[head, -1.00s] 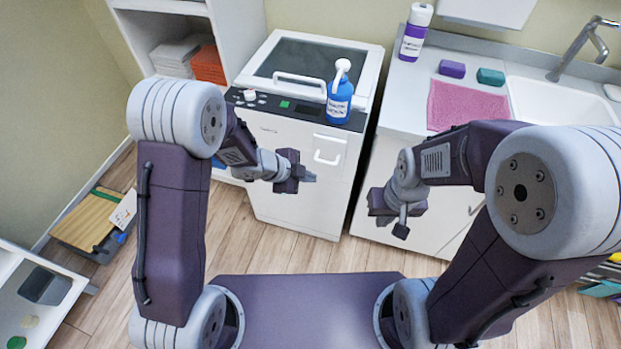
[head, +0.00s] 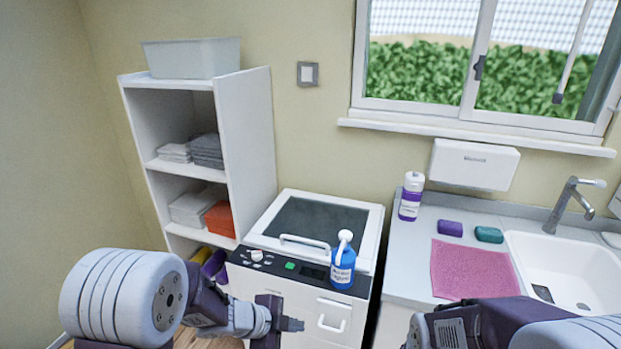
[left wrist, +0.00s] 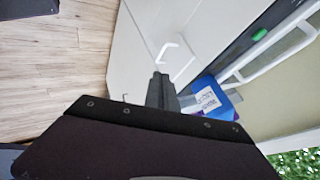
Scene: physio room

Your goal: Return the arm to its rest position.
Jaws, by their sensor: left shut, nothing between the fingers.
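My left gripper (head: 292,324) is in front of the white machine (head: 336,322), below its dark control strip, and is shut and empty. It also shows in the left wrist view (left wrist: 160,80), with its fingers together in front of the white front panel and its handle. My right arm (head: 470,322) enters at the bottom right of the head view, in front of the sink counter. Its gripper is out of the picture.
A blue bottle (head: 343,268) with a white top stands on the machine's front edge. A shelf unit (head: 255,150) with folded towels stands left. The counter (head: 408,262) holds a purple-labelled bottle (head: 411,197), a pink cloth (head: 470,269), two small blocks and a sink (head: 560,262).

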